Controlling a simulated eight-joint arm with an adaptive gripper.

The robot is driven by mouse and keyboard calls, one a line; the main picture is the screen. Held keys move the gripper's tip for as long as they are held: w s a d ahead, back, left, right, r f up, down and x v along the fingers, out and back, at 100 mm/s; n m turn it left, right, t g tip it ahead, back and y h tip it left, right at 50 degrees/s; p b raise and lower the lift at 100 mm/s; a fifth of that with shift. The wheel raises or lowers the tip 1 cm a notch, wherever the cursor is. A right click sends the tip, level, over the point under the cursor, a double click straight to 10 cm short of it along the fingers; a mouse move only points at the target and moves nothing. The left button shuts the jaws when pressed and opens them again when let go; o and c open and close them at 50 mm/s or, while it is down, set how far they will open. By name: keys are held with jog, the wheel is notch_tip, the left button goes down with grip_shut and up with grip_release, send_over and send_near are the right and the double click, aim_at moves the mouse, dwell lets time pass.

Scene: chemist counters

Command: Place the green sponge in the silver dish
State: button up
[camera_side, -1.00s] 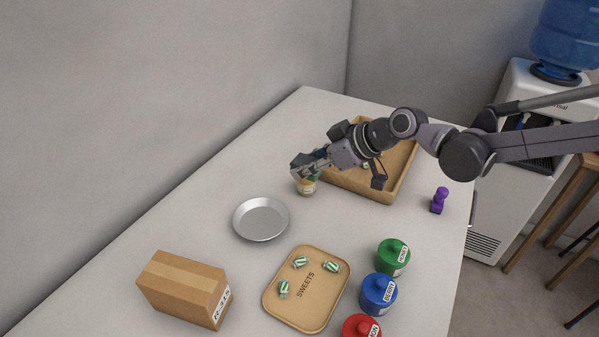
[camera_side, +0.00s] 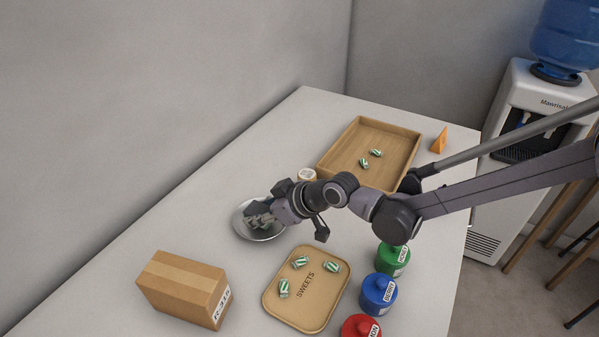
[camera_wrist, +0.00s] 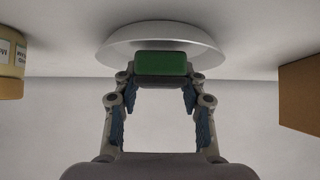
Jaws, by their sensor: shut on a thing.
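The silver dish (camera_side: 243,230) lies on the counter, partly hidden by my gripper in the side view. In the wrist view the dish (camera_wrist: 205,48) is seen behind the green sponge (camera_wrist: 160,64). My gripper (camera_side: 258,220) is over the dish, its fingers pointing down-left. In the wrist view my gripper (camera_wrist: 160,80) is shut on the green sponge, which sits between the fingertips in front of the dish. The sponge is hidden in the side view. I cannot tell whether the sponge touches the dish.
A cardboard box (camera_side: 180,290) stands front left. A sweets tray (camera_side: 305,310), with striped sweets on it, lies right of the dish. Green (camera_side: 392,262), blue (camera_side: 378,294) and red (camera_side: 360,327) jars line the right edge. A wooden tray (camera_side: 405,165) and small jar (camera_side: 307,174) are behind.

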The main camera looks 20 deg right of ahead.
jog(key=shift+f, duration=0.4)
jog(key=shift+f, duration=0.3)
jog(key=o, duration=1)
jog(key=shift+r, duration=0.3)
jog(key=s+d+r+m+h, duration=0.1)
jog(key=s+d+r, duration=0.4)
jog(key=d, duration=0.4)
jog(key=s+d+r+m+h, duration=0.1)
jog(key=s+d+r, duration=0.1)
jog(key=d+r, duration=0.6)
jog(key=s+d+m+h, duration=0.1)
jog(key=s+d+m, duration=0.1)
jog(key=s+d, duration=0.3)
jog(key=s+d+m+h, duration=0.2)
jog(key=s+d, duration=0.3)
jog(key=d, duration=0.6)
jog(key=s+d+f+m+h, duration=0.1)
jog(key=s+d+m+h, duration=0.1)
jog(key=s+d, duration=0.3)
jog(key=shift+s+d+f+m, duration=0.15)
jog(key=shift+d+m, duration=0.1)
jog(key=shift+d, duration=0.65)
jog(key=shift+s+d+r+m, duration=0.1)
jog(key=shift+d+m, duration=0.15)
jog(key=shift+d, duration=0.6)
